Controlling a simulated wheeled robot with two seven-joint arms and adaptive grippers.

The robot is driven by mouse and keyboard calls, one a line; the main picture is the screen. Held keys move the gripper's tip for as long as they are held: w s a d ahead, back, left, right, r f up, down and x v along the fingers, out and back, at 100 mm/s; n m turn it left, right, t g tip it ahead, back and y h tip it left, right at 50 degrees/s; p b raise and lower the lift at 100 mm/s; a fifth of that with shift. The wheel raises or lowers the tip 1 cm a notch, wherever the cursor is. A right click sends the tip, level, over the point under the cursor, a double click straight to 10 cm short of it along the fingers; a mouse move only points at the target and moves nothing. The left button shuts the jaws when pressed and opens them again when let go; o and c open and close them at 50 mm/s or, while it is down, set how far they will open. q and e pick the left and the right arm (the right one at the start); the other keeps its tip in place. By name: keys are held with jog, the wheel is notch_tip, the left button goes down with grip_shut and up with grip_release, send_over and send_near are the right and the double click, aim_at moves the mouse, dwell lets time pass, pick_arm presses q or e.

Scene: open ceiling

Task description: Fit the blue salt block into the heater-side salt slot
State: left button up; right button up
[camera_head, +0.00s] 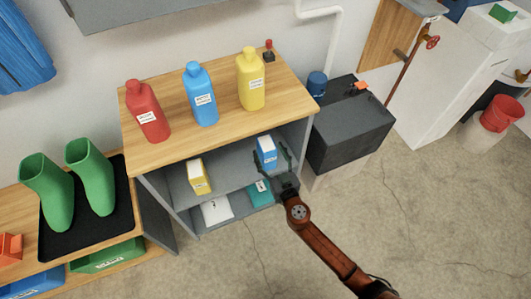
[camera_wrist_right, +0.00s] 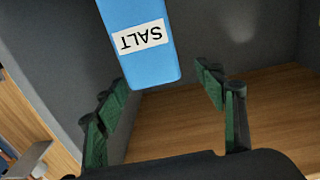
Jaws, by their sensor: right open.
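The blue salt block (camera_head: 267,152) stands on the upper shelf at the cabinet's right side, close to the grey side wall. My right gripper (camera_head: 273,162) is at the cabinet's open front with its fingers spread on either side of the block. In the right wrist view the blue block (camera_wrist_right: 148,62), with an upside-down white SALT label, shows beyond and between the open green-padded fingers of that gripper (camera_wrist_right: 162,84). Gaps show on both sides of it. Its base and any slot under it are hidden. My left gripper is not in view.
A yellow-and-white block (camera_head: 198,177) stands on the same shelf at left. Red (camera_head: 147,112), blue (camera_head: 200,97) and yellow (camera_head: 251,80) bottles stand on the cabinet top (camera_head: 226,108). A dark box (camera_head: 349,137) stands right of the cabinet. Floor in front is clear.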

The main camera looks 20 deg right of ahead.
aim_at(266, 143)
jog(key=w, duration=0.4)
jog(key=shift+w+d+f, duration=0.2)
jog(key=shift+d+f, duration=0.05)
jog(key=shift+f, duration=0.15)
grip_shut()
dwell(0.5)
jog(key=shift+r, duration=0.2)
